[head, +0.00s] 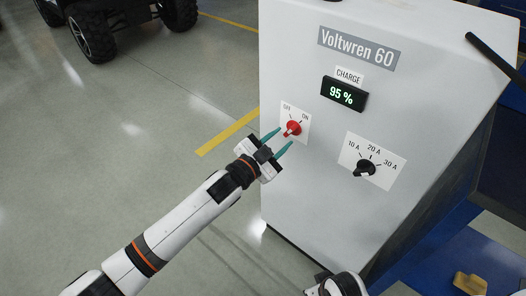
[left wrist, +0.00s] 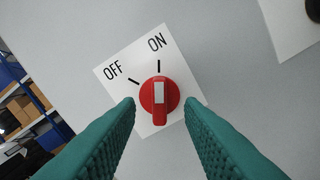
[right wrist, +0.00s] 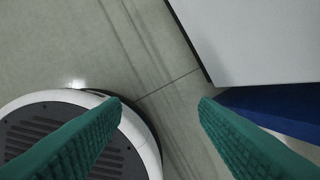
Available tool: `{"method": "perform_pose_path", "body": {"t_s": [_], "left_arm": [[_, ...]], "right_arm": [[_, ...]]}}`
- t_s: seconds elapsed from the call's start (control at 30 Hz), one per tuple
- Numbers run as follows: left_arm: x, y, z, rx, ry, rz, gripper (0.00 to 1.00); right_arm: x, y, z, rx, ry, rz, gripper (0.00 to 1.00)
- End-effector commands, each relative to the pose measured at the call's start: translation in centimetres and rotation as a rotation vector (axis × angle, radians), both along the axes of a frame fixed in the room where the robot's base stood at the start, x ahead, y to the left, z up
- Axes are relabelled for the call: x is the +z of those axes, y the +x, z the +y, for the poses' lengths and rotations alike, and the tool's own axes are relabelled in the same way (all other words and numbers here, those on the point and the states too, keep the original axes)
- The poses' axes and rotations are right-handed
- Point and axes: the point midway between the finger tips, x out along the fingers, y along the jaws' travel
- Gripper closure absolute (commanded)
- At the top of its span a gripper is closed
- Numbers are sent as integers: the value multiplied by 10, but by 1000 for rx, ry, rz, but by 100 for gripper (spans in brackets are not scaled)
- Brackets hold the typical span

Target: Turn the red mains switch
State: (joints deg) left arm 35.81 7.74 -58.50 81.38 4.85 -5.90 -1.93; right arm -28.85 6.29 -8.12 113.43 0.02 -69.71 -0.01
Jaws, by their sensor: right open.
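The red mains switch (head: 293,128) is on a white label plate with OFF and ON marks, on the front of the light grey tester cabinet (head: 290,60). In the left wrist view, the switch (left wrist: 160,113) has a red handle with a white mark. The handle lines up with the ON tick. My left gripper (head: 285,136) is open just in front of the switch. Its teal fingers stand on either side of the handle, with gaps on both sides in the left wrist view. My right gripper (right wrist: 160,102) is open and empty above the floor, away from the switch.
A black current knob (head: 366,167) with 10 A, 20 A and 30 A marks sits right of and below the switch. The charge display (head: 344,94) reads 95 %. A dark bar (head: 495,55) juts out at the top right.

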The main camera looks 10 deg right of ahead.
Motion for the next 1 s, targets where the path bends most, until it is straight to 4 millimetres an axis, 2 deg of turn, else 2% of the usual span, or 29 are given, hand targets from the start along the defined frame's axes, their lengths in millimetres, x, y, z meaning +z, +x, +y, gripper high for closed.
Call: {"method": "perform_pose_path", "body": {"t_s": [0.2,0.43,0.63,1.0], "left_arm": [[1,-30,39,2,2,2,65],[0,-53,69,1,2,0,65],[0,-60,77,1,1,0,65],[0,-60,77,1,1,0,65]], "right_arm": [[-28,-5,0,3,-1,18,45],[-47,-10,0,4,-2,25,45],[-53,-12,-1,5,-1,28,45],[-53,-12,-1,5,-2,27,45]]}}
